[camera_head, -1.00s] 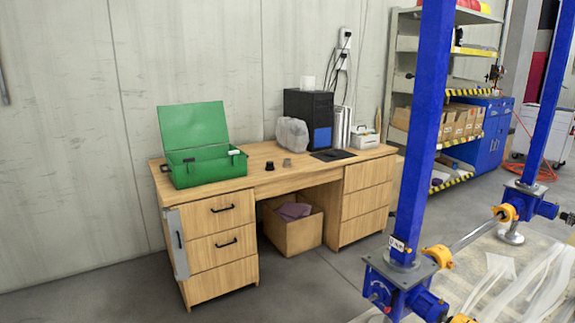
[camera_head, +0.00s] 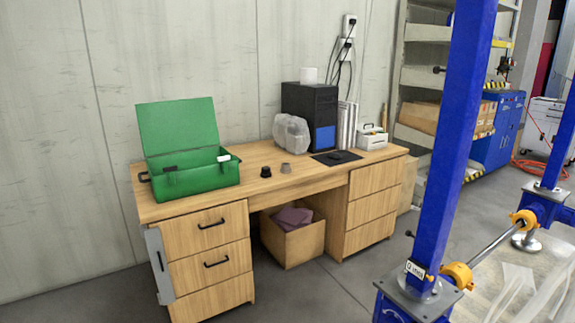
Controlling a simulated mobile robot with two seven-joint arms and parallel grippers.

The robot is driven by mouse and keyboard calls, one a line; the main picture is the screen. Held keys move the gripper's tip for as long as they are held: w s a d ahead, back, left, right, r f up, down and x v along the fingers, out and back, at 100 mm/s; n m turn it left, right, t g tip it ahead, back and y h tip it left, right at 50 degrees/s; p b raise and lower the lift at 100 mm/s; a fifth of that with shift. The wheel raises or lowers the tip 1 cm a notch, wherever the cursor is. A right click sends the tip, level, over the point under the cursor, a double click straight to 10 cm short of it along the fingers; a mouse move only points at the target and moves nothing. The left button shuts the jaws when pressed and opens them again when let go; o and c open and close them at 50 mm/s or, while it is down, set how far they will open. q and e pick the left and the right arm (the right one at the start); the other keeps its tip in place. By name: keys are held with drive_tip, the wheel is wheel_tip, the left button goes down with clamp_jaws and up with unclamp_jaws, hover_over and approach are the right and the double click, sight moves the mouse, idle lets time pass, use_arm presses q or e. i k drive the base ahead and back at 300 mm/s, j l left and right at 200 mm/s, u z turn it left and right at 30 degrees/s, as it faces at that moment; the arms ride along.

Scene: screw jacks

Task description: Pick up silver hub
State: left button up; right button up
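A small grey, silver-looking hub (camera_head: 286,168) stands on the wooden desk (camera_head: 310,183), right of a small black hub-like part (camera_head: 266,172). The two are close together but apart. An open green toolbox (camera_head: 195,177) stands to their left on the desk, with its lid up. Its inside is mostly hidden by its front wall. Neither of my grippers shows in the head view.
Plastic-wrapped items (camera_head: 291,133), a black computer tower (camera_head: 309,115) and a white box (camera_head: 371,138) stand along the desk's back. A cardboard box (camera_head: 292,243) sits under the desk. Blue posts (camera_head: 455,140) of the screw jacks rise at the right. Floor before the desk is clear.

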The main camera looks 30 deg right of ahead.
sight(285, 168)
drive_tip(key=i+l, duration=0.7)
drive_tip(key=i, duration=0.15)
